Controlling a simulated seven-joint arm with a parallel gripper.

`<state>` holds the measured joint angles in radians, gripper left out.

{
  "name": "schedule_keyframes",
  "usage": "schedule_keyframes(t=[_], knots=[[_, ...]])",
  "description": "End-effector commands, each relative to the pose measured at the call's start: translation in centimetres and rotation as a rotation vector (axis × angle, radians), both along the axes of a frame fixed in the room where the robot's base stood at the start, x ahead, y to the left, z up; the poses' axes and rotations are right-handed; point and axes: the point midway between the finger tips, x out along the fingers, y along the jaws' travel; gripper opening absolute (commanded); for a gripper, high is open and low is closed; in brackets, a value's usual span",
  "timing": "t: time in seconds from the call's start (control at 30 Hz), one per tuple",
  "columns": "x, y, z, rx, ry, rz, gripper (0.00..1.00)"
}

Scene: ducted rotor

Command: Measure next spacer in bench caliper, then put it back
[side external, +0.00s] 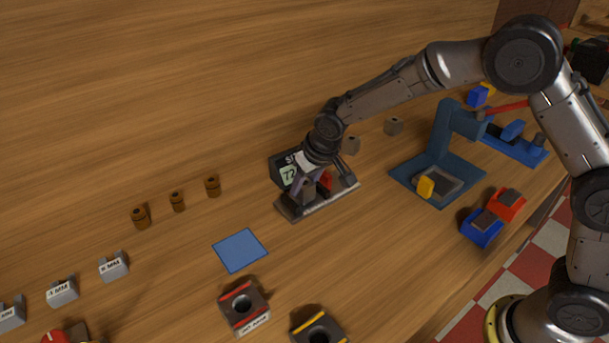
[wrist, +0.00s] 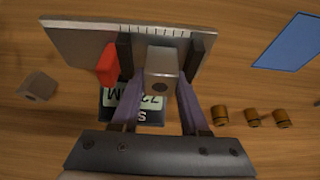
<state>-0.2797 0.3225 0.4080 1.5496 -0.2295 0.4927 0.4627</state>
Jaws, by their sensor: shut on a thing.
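The bench caliper (side external: 289,209) stands mid-table, with a ruled plate, a red slider (wrist: 108,64), dark upright jaws and a display (side external: 289,174) that shows 72; the rest of the reading is partly hidden. In the wrist view my gripper (wrist: 160,82) is shut on a grey block-shaped spacer (wrist: 161,66) with a dark hole. The spacer is between the dark jaws over the ruled plate; I cannot tell if the jaws touch it. In the side view my gripper (side external: 312,184) points down at the caliper and partly covers it. Two more grey spacers (side external: 352,145) (side external: 394,126) lie behind the caliper.
A blue square mat (side external: 240,250) lies in front of the caliper, to its left. Brown cylinders (side external: 177,201) and labelled grey blocks (side external: 113,266) stand at left. Dark holed blocks (side external: 243,306) are at the front. A blue press (side external: 440,150) and red and blue blocks (side external: 507,204) are at right.

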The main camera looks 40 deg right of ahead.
Motion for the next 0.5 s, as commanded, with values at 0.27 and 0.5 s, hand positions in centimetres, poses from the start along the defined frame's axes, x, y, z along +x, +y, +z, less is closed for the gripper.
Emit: schedule_keyframes(t=[0.27,0.5], knots=[[0.01,0.00,-0.42,0.000,-0.001,-0.001,0.00],[0.01,0.00,-0.41,0.000,-0.001,0.000,0.62]])
